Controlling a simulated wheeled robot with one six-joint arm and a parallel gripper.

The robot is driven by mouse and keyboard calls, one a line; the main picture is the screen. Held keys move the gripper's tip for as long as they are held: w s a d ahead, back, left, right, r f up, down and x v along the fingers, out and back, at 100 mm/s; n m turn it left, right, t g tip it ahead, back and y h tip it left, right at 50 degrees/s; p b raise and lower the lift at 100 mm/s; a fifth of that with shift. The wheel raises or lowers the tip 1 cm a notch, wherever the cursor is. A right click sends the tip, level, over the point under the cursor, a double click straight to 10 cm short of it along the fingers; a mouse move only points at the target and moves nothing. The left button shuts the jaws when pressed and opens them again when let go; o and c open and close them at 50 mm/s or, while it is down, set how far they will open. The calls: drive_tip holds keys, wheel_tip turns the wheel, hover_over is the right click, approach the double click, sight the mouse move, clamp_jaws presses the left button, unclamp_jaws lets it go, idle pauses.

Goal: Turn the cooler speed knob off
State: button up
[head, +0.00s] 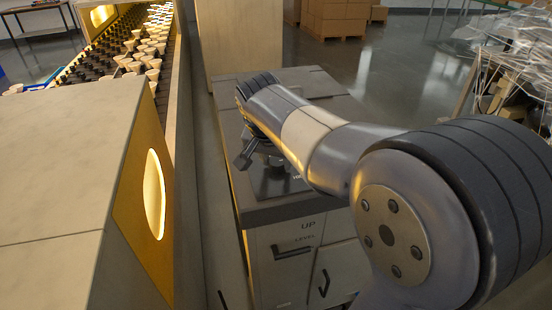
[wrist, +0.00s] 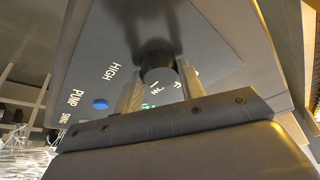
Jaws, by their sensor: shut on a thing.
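The dark, round cooler speed knob (wrist: 158,66) stands on a grey panel (wrist: 85,62) in the wrist view. My gripper (wrist: 160,82) has one finger on each side of the knob and is shut on it. The word HIGH is printed to the left of the knob; other lettering by it is partly hidden by the gripper. In the head view my gripper (head: 256,156) is over the dark top plate of a grey cabinet (head: 262,214). The knob cannot be made out clearly there, and its pointer direction cannot be told.
A blue button (wrist: 100,103) sits beside the word PUMP on the panel. In the head view, a conveyor (head: 115,55) with many bulbs runs along the left behind a pale housing (head: 55,190). Cardboard boxes (head: 335,18) stand at the back. Open floor lies behind the cabinet.

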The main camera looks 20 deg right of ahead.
drive_tip(key=n, duration=0.2)
drive_tip(key=n+t+y, duration=0.1)
drive_tip(key=n, duration=0.1)
drive_tip(key=shift+d+n+y+p, duration=0.2)
drive_tip(key=shift+n+y+p, duration=0.1)
drive_tip(key=shift+n, duration=0.1)
drive_tip(key=n+y, duration=0.1)
drive_tip(key=n, duration=0.3)
drive_tip(key=shift+d+y, duration=0.15)
drive_tip(key=shift+y, duration=0.25)
drive_tip(key=n, duration=0.2)
drive_tip(key=n+y, duration=0.1)
drive_tip(key=n, duration=0.2)
drive_tip(key=shift+d+g+y, duration=0.15)
drive_tip(key=shift+g+y, duration=0.15)
drive_tip(key=shift+g, duration=0.1)
drive_tip(key=shift+w+n+g+y, duration=0.1)
drive_tip(key=shift+n+g+y, duration=0.5)
drive_tip(key=shift+n, duration=1.5)
drive_tip(key=o, duration=1)
